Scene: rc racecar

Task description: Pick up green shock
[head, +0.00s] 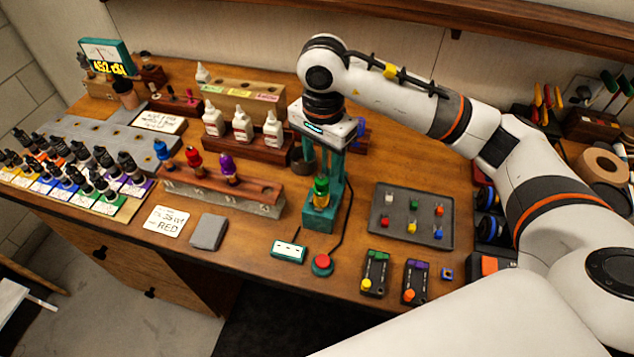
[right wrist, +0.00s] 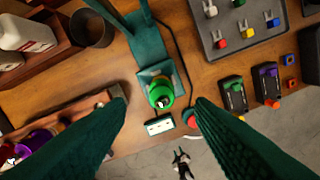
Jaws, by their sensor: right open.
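The green shock (head: 321,190) stands upright on a teal stand (head: 318,222) near the middle of the bench, with yellow below its green top. In the right wrist view the green shock (right wrist: 160,93) shows from above, between and beyond the fingertips. My right gripper (head: 324,170) points down over the stand. Its teal fingers are open, one on each side of the shock in the right wrist view (right wrist: 161,100), with nothing between them that I can see held. The fingers blend with the similar-coloured stand, so their exact height is unclear. My left gripper is not in view.
Blue, red and purple shocks stand in a wooden rack (head: 265,190) to the left. White bottles (head: 242,125) stand behind it. A grey tray (head: 400,198) of small coloured parts lies right. A red button (head: 322,263) and a small teal meter (head: 289,252) lie in front.

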